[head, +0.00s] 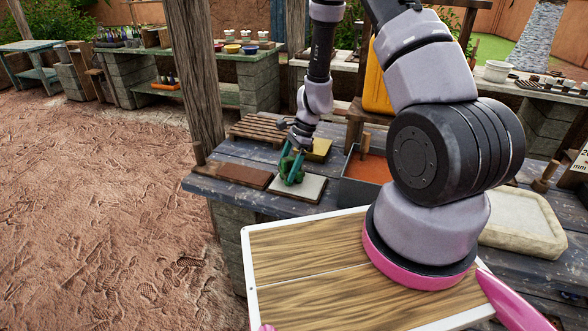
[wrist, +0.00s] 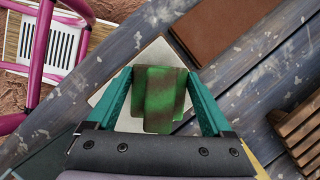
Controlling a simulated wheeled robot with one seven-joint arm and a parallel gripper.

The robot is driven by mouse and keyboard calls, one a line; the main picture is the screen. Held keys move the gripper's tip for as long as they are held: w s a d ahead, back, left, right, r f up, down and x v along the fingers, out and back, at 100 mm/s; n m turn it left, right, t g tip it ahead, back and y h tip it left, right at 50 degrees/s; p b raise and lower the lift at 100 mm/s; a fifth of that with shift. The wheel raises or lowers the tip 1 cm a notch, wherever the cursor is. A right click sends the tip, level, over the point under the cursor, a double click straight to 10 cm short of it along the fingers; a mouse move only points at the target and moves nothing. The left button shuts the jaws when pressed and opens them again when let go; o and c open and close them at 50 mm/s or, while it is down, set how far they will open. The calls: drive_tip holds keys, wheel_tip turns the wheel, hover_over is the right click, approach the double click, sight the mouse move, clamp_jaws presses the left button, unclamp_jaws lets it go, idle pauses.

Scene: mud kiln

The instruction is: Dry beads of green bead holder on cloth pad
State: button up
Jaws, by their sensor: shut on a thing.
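The green bead holder (wrist: 160,98) is a block mottled green and brown, and it also shows in the head view (head: 290,174). My gripper (wrist: 160,82) is shut on it, with one teal finger on each side; in the head view my gripper (head: 291,163) points down at the workbench. The cloth pad (head: 312,188) is a pale square on the bench, under and beside the holder; it also shows in the wrist view (wrist: 112,92). The holder covers part of the pad. I cannot tell whether its beads touch the pad, and the separate beads are not distinct.
A brown board (head: 245,175) lies left of the pad, and a slatted wooden rack (head: 262,128) stands behind. A yellow block (head: 320,148) and a tray of orange-red material (head: 367,170) are close on the right. A pale tray (head: 525,220) lies farther right.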

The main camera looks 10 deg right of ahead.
sight(286, 158)
drive_tip(key=shift+w+a, duration=0.2)
drive_tip(key=shift+a, duration=0.05)
drive_tip(key=shift+s+d, duration=0.55)
drive_tip(key=shift+d, duration=0.3)
drive_tip(key=shift+s+d, duration=0.6)
drive_tip(key=shift+d, duration=0.25)
drive_tip(key=shift+s+d, duration=0.55)
drive_tip(key=shift+d, duration=0.3)
drive_tip(key=shift+w+a, duration=0.6)
drive_tip(key=shift+a, duration=0.25)
drive_tip(key=shift+w+a, duration=0.55)
drive_tip(key=shift+a, duration=0.35)
drive_tip(key=shift+w+a, duration=0.6)
drive_tip(key=shift+a, duration=0.25)
drive_tip(key=shift+r, duration=1.5)
